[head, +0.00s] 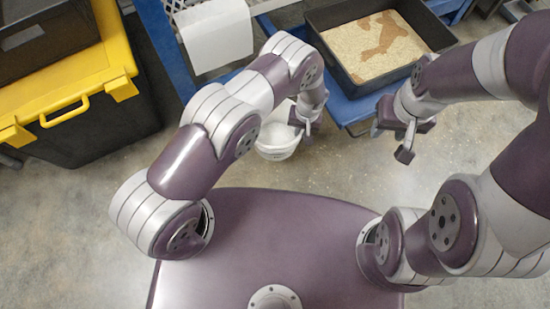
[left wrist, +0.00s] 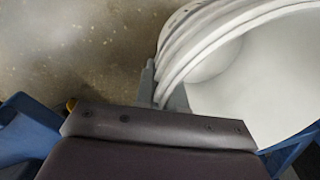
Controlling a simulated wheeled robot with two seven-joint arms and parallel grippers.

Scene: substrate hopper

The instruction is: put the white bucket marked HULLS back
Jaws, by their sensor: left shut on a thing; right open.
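A white bucket (head: 277,147) shows in the head view just in front of the blue stand, partly covered by my left arm. It looks empty inside, and no HULLS marking can be read. My left gripper (head: 307,122) is shut on the bucket's right rim. In the left wrist view the bucket (left wrist: 258,85) fills the right side, with the gripper's fingers (left wrist: 163,92) at its ribbed rim. I cannot tell whether the bucket touches the floor. My right gripper (head: 404,139) is open and empty, to the right of the bucket and apart from it.
A black tray (head: 339,73) of pale grain with a brown patch sits on the blue stand (head: 353,109) behind. A white sheet (head: 216,35) hangs at the back. A black box with a yellow lid (head: 92,75) stands left. Grey floor lies clear at front left.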

